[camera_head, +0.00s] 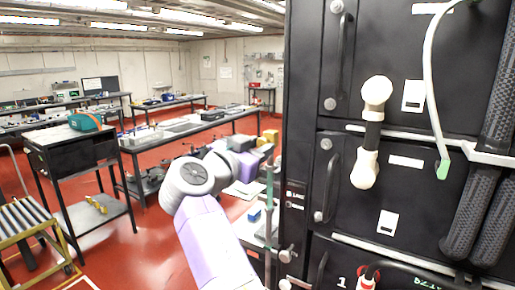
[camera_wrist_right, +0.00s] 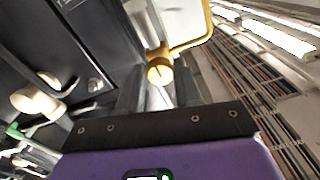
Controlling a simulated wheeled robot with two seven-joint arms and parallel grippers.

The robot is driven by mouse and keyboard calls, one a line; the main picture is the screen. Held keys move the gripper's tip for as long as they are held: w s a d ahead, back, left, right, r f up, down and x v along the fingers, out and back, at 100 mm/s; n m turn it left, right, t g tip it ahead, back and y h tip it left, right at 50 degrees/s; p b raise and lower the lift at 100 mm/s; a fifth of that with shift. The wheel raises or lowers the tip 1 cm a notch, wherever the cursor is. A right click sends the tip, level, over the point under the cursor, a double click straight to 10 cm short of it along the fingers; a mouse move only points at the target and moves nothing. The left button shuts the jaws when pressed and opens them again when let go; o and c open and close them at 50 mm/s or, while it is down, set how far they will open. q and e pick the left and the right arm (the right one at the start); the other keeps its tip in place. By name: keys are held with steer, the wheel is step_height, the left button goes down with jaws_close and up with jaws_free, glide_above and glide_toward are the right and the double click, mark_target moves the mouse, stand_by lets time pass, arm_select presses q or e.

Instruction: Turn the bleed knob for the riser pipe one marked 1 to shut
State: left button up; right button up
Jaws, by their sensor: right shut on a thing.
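A yellow round knob (camera_wrist_right: 160,72) with a dark mark on its face shows in the right wrist view, at the fingertips of my right gripper (camera_wrist_right: 163,88). The gripper is shut on it. A bent yellow pipe (camera_wrist_right: 196,38) runs up from beside the knob. In the head view my right gripper (camera_head: 262,153) is small and far out, left of the black cabinet, partly hidden by its own wrist. A thin upright pipe (camera_head: 269,195) stands there by the cabinet's edge. I cannot read a number on the knob or pipe. My left gripper is out of view.
The black cabinet (camera_head: 310,165) with handles, white connectors (camera_head: 365,168) and thick black hoses (camera_head: 470,215) fills the right side. A figure 1 is printed low on it. Benches (camera_head: 200,128) and a dark cart (camera_head: 70,150) stand left on red floor.

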steer(key=o, duration=1)
steer(key=shift+o, duration=0.2)
steer(key=b+v, duration=0.2)
steer(key=v, duration=0.5)
steer(key=shift+s, duration=0.25)
steer(key=shift+a, duration=0.1)
